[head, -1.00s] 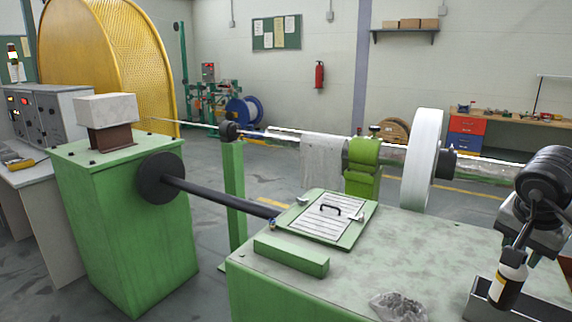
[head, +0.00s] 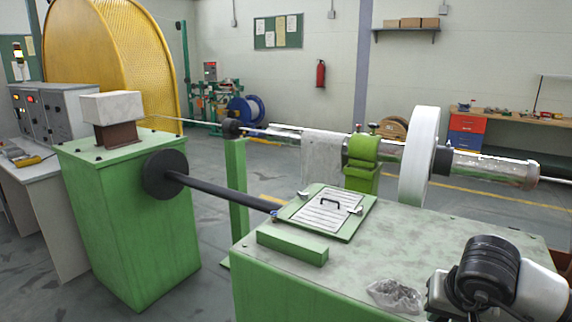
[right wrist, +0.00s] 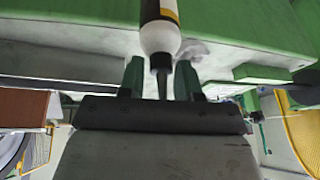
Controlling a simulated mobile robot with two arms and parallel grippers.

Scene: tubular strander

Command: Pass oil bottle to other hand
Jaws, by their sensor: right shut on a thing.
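The oil bottle (right wrist: 160,32) shows in the right wrist view, with a white body, a dark and yellow-orange label and a dark narrow nozzle. My right gripper (right wrist: 160,78) is shut on it at the nozzle end, one green-grey finger on each side. In the head view, my right wrist is at the bottom right corner, and the bottle and fingertips are hidden or outside the picture. My left gripper is in neither view.
A green machine table (head: 400,243) lies in front, bearing a slatted hatch (head: 322,208), a green block (head: 292,247) and a clear plastic bag (head: 394,295). A green cabinet (head: 130,220) stands left, joined by a dark shaft (head: 228,194). A white disc (head: 417,160) stands behind the table.

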